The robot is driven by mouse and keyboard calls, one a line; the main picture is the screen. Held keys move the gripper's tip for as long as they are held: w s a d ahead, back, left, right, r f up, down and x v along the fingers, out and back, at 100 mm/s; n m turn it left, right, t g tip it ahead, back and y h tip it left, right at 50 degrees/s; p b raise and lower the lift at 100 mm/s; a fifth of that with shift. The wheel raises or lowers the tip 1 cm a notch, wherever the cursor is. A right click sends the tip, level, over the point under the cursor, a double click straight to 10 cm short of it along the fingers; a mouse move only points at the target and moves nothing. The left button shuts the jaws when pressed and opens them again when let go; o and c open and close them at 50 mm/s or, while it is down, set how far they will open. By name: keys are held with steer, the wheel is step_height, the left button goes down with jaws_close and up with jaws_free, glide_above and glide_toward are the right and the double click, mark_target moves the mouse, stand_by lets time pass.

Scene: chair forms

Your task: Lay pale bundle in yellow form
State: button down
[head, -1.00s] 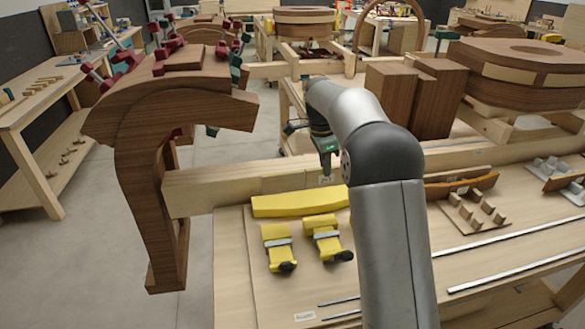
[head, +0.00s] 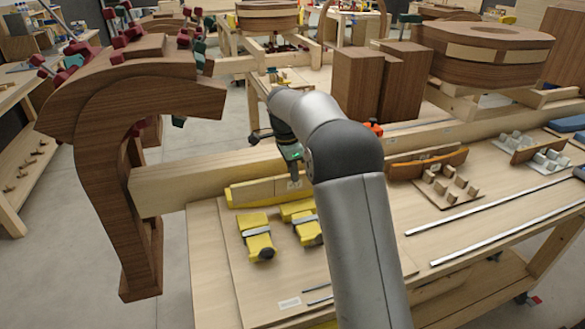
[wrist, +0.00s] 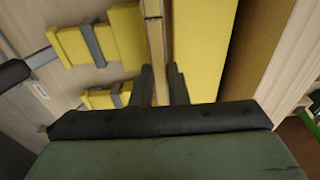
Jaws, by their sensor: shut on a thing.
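My gripper (wrist: 161,76) is shut on the pale bundle (wrist: 154,38), a thin wooden strip between its two dark fingers. In the wrist view the yellow form (wrist: 198,48) runs alongside the bundle on the right, very close. In the head view the pale bundle (head: 262,189) lies along the yellow form (head: 250,202), whose yellow edge shows below it and at its left end. My gripper (head: 295,172) is at the right part of the bundle, partly hidden by my arm. I cannot tell whether bundle and form touch.
Two yellow clamps (head: 257,240) lie on the board before the form. A pale beam (head: 160,185) and a large dark wooden form (head: 95,130) stand behind and left. Dark blocks (head: 358,85) stand behind my arm. Metal strips (head: 480,215) lie at right.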

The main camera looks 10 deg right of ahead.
mark_target(293, 192)
steer(key=shift+f+b, duration=1.3)
steer(key=shift+f, duration=1.2)
steer(key=shift+f, duration=0.35)
steer(key=c, duration=1.3)
jaws_free()
